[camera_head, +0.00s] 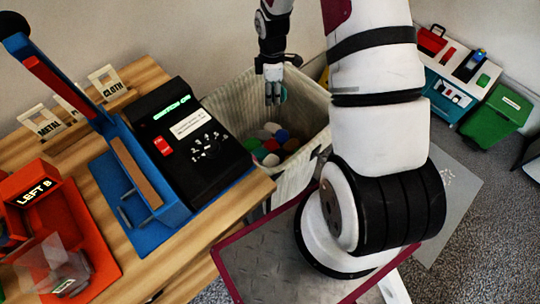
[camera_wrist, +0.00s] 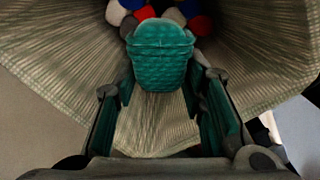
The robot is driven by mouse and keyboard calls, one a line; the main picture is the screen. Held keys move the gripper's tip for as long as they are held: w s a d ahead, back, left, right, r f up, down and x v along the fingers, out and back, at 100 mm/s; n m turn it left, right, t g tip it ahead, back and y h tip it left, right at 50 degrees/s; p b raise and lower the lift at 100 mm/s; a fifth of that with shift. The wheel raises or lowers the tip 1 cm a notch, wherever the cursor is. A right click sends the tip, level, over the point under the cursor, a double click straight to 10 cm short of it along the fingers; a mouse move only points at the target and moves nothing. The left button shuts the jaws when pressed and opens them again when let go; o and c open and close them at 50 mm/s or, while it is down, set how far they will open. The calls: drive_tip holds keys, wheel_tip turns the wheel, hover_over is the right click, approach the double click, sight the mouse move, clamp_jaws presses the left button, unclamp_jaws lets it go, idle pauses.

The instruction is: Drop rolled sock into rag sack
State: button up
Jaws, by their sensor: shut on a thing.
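The rag sack (camera_head: 226,108) is a pale woven bag standing open beyond the wooden table. Several rolled pieces in red, green, white, blue and grey lie in its bottom. My gripper (camera_head: 274,98) points down over the sack's opening. In the wrist view it is shut on a teal, textured rolled sock (camera_wrist: 162,62), held between the two fingers. In the head view the sock (camera_head: 283,95) shows only as a small teal patch behind the fingers. The sack's ribbed inner wall (camera_wrist: 60,55) surrounds the sock in the wrist view, with the coloured rolls beyond it.
A green bin (camera_head: 497,112) and a tool cabinet stand at the back right. My arm covers the right middle.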

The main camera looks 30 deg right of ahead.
drive_tip(key=o, duration=1.2)
drive_tip(key=shift+r, duration=0.1)
wheel_tip(320, 180, up, 12)
drive_tip(key=shift+f, duration=0.1)
